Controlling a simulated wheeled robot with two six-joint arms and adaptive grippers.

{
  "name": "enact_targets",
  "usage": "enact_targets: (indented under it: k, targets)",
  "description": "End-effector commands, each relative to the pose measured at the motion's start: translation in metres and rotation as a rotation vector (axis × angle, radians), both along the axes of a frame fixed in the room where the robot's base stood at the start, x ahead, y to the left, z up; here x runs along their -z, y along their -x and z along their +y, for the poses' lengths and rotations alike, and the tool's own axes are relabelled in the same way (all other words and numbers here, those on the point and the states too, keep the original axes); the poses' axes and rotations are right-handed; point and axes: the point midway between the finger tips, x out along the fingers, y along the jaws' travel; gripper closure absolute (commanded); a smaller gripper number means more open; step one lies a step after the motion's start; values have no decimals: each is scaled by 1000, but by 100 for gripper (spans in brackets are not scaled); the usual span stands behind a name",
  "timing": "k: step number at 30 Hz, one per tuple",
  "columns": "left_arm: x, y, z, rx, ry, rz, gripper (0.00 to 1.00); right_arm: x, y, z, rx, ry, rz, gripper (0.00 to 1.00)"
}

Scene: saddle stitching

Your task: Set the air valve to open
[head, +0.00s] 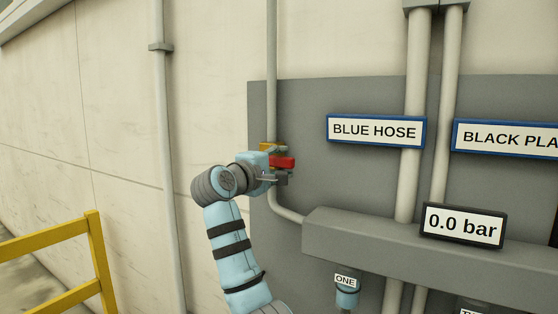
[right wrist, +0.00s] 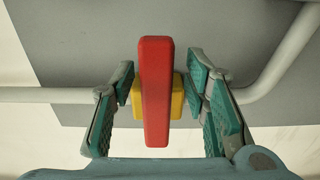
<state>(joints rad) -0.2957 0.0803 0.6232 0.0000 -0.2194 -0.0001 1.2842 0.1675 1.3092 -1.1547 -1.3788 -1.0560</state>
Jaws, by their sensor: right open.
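The air valve has a red bar handle (right wrist: 156,90) and a yellow body (right wrist: 177,98) on a grey pipe (right wrist: 60,95). In the right wrist view the handle lies across the pipe, at about a right angle to it. My right gripper (right wrist: 162,85) is open, with one finger on each side of the handle and a gap on both sides. In the head view my right gripper (head: 274,169) is at the valve and partly hides it; the red handle (head: 283,161) and a bit of yellow body (head: 268,146) show. My left gripper is not in view.
A grey panel (head: 290,110) backs the valve. To the right are a "BLUE HOSE" sign (head: 375,131), a manifold box (head: 350,231), a "0.0 bar" display (head: 462,226) and a port labelled "ONE" (head: 346,290). A yellow railing (head: 50,240) stands at lower left.

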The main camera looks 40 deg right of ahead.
Motion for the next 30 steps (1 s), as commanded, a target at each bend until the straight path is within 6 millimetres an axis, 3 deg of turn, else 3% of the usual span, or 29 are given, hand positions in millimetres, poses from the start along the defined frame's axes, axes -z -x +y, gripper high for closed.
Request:
enact_targets:
  k: [8,15,16,30]
  targets:
    - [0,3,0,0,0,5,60,1,0,-2,0,0,0,60]
    - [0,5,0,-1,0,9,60,1,-1,-2,0,0,0,98]
    - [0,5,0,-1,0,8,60,1,-1,-2,-1,0,0,100]
    - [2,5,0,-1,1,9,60,3,-1,-1,-3,-8,-31,100]
